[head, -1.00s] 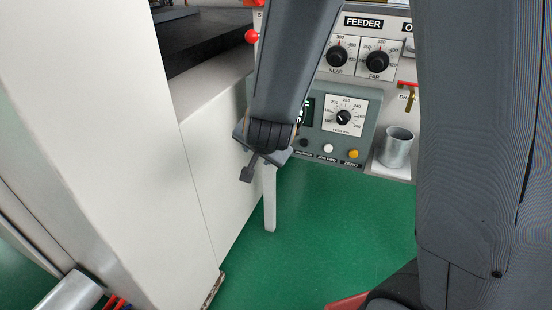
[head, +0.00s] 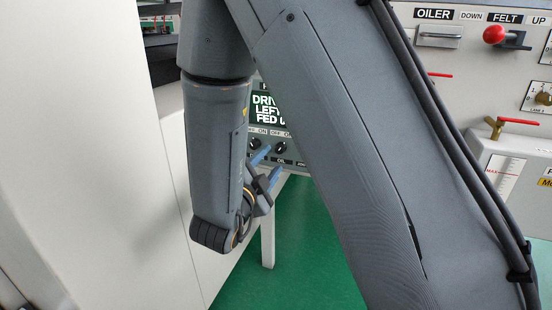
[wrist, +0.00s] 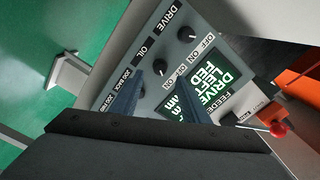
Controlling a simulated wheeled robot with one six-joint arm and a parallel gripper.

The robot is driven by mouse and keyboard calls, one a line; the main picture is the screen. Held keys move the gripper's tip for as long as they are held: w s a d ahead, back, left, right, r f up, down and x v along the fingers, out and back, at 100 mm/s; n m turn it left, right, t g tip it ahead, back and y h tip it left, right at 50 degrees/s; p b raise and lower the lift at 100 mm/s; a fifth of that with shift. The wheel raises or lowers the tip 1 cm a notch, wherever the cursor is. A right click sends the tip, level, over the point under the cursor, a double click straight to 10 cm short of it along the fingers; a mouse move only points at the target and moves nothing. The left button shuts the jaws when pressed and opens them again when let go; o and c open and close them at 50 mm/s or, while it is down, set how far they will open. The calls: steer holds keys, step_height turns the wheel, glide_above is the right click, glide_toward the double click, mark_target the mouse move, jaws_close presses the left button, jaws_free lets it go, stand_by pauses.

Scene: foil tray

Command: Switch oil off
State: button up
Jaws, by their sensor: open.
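The oil knob (wrist: 160,66) is a small black dial with a light mark on a grey panel, with an OIL label and OFF/ON marks beside it. It also shows in the head view (head: 282,147), just right of my fingertips. I cannot tell which mark it points to. My gripper (head: 268,168) is open and empty, its two blue fingers facing the panel. In the wrist view the knob lies beyond and between the gripper's fingertips (wrist: 158,80). No contact is visible. The similar drive knob (wrist: 186,33) sits beside it.
A green-lettered display (wrist: 220,72) is on the same panel. A red-knobbed lever (head: 494,34), the oiler plate (head: 438,37) and a red-handled valve (head: 497,126) are at right. A pale cabinet wall (head: 90,150) stands close at left. Green floor lies below the panel.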

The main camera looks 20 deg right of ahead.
mark_target(279, 151)
steer(key=b+x, duration=0.1)
steer(key=x, duration=0.4)
steer(key=shift+w+d, duration=0.2)
steer(key=shift+w, duration=0.1)
steer(key=shift+c, duration=0.5)
jaws_close()
